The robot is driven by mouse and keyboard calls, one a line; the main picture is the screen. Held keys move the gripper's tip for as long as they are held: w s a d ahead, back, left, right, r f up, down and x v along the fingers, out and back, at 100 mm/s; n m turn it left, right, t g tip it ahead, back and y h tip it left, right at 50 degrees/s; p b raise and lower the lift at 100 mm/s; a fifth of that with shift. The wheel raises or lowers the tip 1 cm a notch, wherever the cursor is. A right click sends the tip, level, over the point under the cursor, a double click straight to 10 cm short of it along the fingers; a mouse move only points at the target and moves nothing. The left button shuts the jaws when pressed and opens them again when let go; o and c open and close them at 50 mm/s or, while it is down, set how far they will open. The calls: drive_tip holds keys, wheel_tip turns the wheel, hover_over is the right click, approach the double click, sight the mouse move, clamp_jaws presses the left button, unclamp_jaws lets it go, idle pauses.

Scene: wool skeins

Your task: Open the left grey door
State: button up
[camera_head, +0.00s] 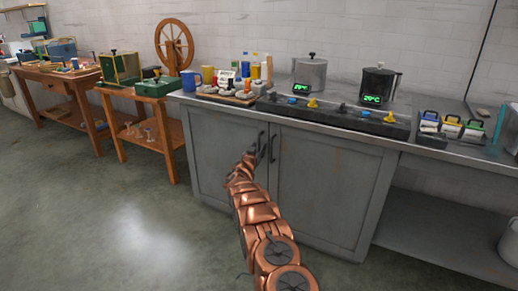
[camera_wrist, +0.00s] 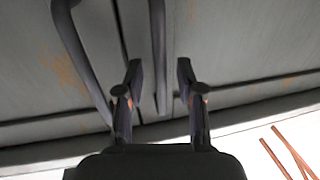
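The left grey door (camera_head: 222,160) is part of the cabinet under the bench and looks shut. Its dark vertical handle (camera_head: 262,141) is near the seam with the right grey door (camera_head: 320,185), which has its own handle (camera_head: 273,148). My gripper (camera_head: 251,153) is at the left door's handle in the head view, partly hidden by my arm. In the wrist view my gripper (camera_wrist: 160,72) is open, and the left door's handle (camera_wrist: 158,45) runs between its two fingers with a gap on each side. The right door's handle (camera_wrist: 82,62) stands to the left there, outside the fingers.
The metal bench top (camera_head: 425,148) carries pots, a dark strip with knobs and small containers. A wooden table (camera_head: 172,134) stands left of the cabinet. An open shelf (camera_head: 440,235) is on the right. The floor (camera_head: 120,220) before the left door is clear.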

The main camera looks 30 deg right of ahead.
drive_tip(key=shift+w+d, duration=0.25)
idle(0.3)
clamp_jaws()
idle(0.5)
